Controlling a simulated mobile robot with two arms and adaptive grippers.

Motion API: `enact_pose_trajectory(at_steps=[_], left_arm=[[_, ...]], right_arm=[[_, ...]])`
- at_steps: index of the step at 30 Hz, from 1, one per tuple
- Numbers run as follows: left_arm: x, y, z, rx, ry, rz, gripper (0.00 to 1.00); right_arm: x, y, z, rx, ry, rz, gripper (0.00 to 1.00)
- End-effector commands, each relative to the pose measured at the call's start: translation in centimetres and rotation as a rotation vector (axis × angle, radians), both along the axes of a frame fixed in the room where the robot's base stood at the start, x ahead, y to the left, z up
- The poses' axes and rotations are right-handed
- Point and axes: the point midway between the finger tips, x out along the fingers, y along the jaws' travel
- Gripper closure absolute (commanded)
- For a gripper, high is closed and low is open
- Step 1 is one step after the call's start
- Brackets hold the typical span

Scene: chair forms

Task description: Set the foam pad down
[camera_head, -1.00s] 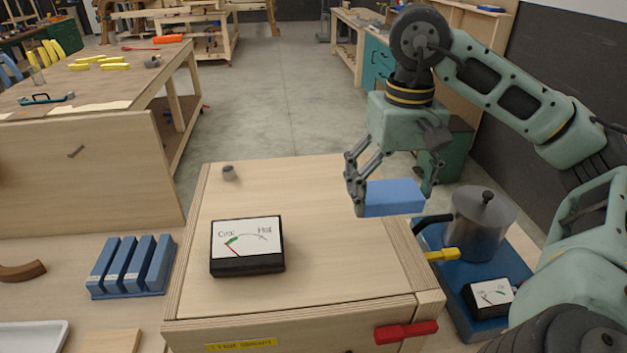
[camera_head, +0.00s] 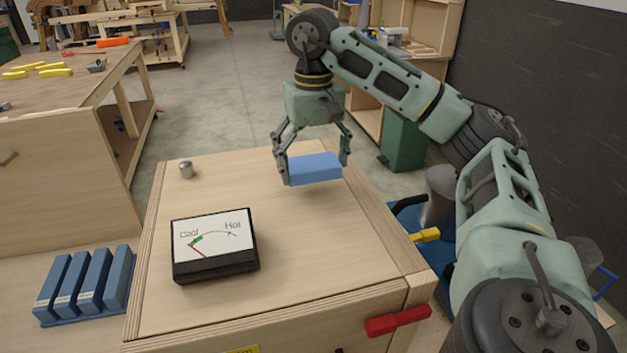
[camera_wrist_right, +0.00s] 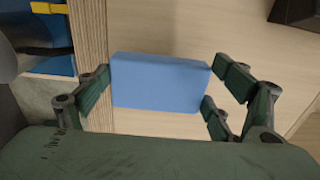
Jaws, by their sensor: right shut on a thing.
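The foam pad (camera_head: 315,170) is a plain blue block. My right gripper (camera_head: 317,160) is shut on it by its two ends. The pad hangs level over the back right part of the wooden box top (camera_head: 300,265), and a small gap seems to show under it. In the right wrist view the pad (camera_wrist_right: 160,84) sits between the fingers, with bare wood beneath and the box's edge strip to its left. My left gripper is not in view.
A Cool/Hot gauge (camera_head: 215,247) stands at the front left of the box top. A yellow handle (camera_head: 425,235) and red handle (camera_head: 398,321) stick out at the right. The box top's middle is clear.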

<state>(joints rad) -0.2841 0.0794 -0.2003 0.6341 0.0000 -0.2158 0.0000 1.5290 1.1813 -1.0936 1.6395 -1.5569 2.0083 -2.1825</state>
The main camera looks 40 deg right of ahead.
Motion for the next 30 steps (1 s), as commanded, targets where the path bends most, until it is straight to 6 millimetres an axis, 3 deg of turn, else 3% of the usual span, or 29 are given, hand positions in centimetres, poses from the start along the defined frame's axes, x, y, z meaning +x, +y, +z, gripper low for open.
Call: enact_pose_trajectory(at_steps=[3,7,12,20,21,25,30], left_arm=[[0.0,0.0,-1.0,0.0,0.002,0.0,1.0],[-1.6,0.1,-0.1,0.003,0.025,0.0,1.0],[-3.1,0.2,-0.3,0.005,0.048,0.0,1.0],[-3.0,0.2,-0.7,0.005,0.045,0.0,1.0],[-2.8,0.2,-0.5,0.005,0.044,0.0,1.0],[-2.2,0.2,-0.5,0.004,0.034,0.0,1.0],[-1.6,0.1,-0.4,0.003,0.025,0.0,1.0]], right_arm=[[-0.1,0.0,-2.2,-0.002,0.005,0.0,0.36],[-0.1,0.0,-3.2,-0.002,0.003,-0.001,0.36],[-0.1,0.0,-3.5,-0.001,0.002,0.0,0.36],[-0.1,0.0,-4.0,-0.001,0.002,0.0,0.36],[-0.1,0.0,-3.9,-0.001,0.002,0.0,0.11],[-0.1,0.0,-3.9,-0.001,0.002,0.0,0.0],[-0.1,0.0,-3.8,-0.001,0.002,0.0,0.0]])
